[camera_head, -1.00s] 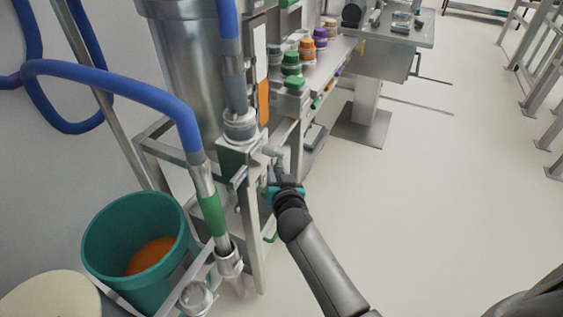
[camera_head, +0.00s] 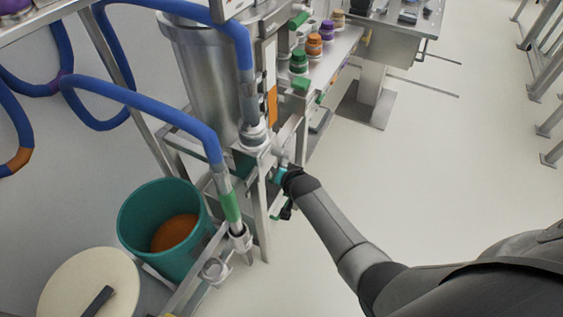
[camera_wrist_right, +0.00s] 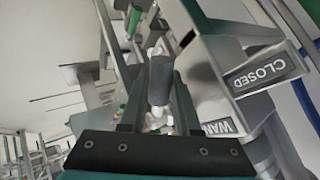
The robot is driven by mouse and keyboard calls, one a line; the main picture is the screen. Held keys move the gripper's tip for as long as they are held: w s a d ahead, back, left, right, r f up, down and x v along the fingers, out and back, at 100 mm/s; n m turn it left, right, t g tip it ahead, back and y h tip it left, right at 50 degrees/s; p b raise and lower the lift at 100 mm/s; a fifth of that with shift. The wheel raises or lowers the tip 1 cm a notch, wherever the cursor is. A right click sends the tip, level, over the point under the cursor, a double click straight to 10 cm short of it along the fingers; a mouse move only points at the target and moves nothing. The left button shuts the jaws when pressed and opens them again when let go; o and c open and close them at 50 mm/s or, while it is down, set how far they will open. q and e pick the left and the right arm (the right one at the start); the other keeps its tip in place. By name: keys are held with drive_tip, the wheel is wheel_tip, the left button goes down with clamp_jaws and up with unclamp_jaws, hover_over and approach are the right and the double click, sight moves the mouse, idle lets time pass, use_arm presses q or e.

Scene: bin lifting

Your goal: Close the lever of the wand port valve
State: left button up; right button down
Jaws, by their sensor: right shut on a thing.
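The wand port valve shows as a metal box and collar (camera_head: 254,137) under a blue hose in the head view. In the right wrist view its housing (camera_wrist_right: 222,60) carries a "CLOSED" sign (camera_wrist_right: 266,73) and a partly hidden "WAN..." label (camera_wrist_right: 218,128). In the head view my right gripper (camera_head: 281,176) is beside the frame, just below the valve; the lever is mostly hidden there. My left gripper is not in view.
A teal bin (camera_head: 135,222) with orange contents stands left of the metal frame. A pale round lid (camera_head: 70,285) lies in front of it. A hose wand with a green band (camera_head: 231,207) stands beside the frame. Open floor (camera_head: 430,170) lies to the right.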

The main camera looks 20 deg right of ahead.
drive_tip(key=r+g+y+p, duration=0.1)
drive_tip(key=p, duration=0.1)
drive_tip(key=shift+s+a+r+m+p, duration=0.1)
drive_tip(key=shift+s+m+p, duration=0.1)
drive_tip(key=shift+m+p, duration=0.1)
drive_tip(key=shift+s+a+r+m+g+y+p, duration=0.1)
drive_tip(key=shift+r+m+g+y+p, duration=0.2)
drive_tip(key=shift+g+y, duration=0.35)
drive_tip(key=shift+s+a+r+m+g+y, duration=0.1)
drive_tip(key=shift+r+m+g+y, duration=0.2)
drive_tip(key=shift+g+y, duration=0.4)
drive_tip(key=shift+a+r+m+g+y, duration=0.1)
drive_tip(key=shift+r+m+g+y, duration=0.25)
drive_tip(key=shift+g+y, duration=0.15)
drive_tip(key=c, duration=0.9)
unclamp_jaws()
drive_tip(key=shift+r, duration=0.1)
drive_tip(key=shift+r, duration=0.1)
